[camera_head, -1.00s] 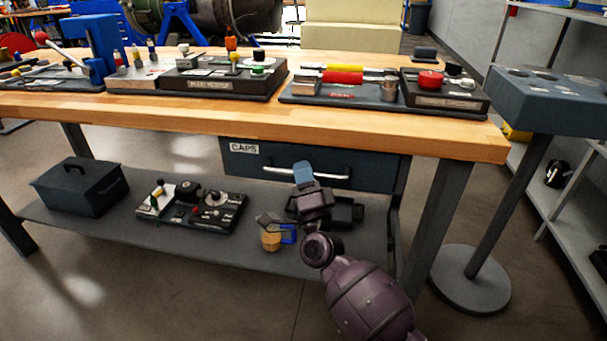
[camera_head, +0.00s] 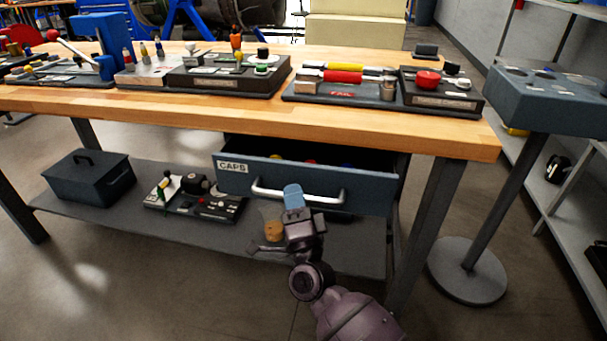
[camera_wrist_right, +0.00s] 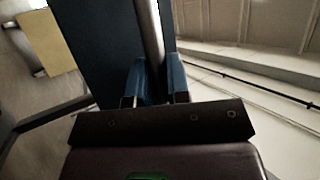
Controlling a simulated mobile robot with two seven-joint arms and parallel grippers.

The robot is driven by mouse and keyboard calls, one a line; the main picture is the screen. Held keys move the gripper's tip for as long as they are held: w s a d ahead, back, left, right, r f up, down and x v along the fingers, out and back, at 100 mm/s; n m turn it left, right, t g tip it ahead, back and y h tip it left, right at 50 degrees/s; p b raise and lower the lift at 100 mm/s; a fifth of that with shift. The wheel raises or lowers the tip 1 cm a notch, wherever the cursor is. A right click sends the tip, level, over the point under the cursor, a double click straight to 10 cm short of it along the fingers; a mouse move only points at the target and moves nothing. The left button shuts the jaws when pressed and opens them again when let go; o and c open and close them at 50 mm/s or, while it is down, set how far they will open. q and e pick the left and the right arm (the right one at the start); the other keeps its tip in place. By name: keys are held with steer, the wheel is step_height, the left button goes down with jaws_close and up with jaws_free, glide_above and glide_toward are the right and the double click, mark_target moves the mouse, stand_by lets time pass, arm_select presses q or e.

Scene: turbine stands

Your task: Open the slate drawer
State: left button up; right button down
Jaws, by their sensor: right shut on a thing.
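The slate drawer (camera_head: 375,198), labelled CAPS, hangs under the wooden bench top and is partly open. Its inside shows as a dark gap with a few small coloured things in it. A silver bar handle (camera_head: 328,196) runs across its front. My right gripper (camera_head: 293,197) is at the middle of the handle, shut on it. In the right wrist view the two blue fingers (camera_wrist_right: 156,82) close around the light bar, with the dark blue drawer front (camera_wrist_right: 105,45) beside it. My left gripper is not in view.
The bench top (camera_head: 130,110) carries several panels and tools. On the lower shelf (camera_head: 330,255) are a dark lidded box (camera_head: 88,180) and a control panel (camera_head: 195,200). A round-based stand (camera_head: 467,270) is to the right. Floor in front is clear.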

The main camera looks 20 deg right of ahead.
arm_select(q)
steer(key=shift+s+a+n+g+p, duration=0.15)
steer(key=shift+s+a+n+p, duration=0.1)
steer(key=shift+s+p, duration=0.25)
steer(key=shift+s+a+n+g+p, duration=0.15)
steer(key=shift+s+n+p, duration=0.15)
steer(key=shift+p, duration=0.4)
arm_select(e)
steer(key=s+a, duration=1.1)
steer(key=s, duration=0.5)
steer(key=shift+s, duration=0.2)
steer(key=c, duration=1.4)
jaws_free()
steer(key=shift+v, duration=5.4)
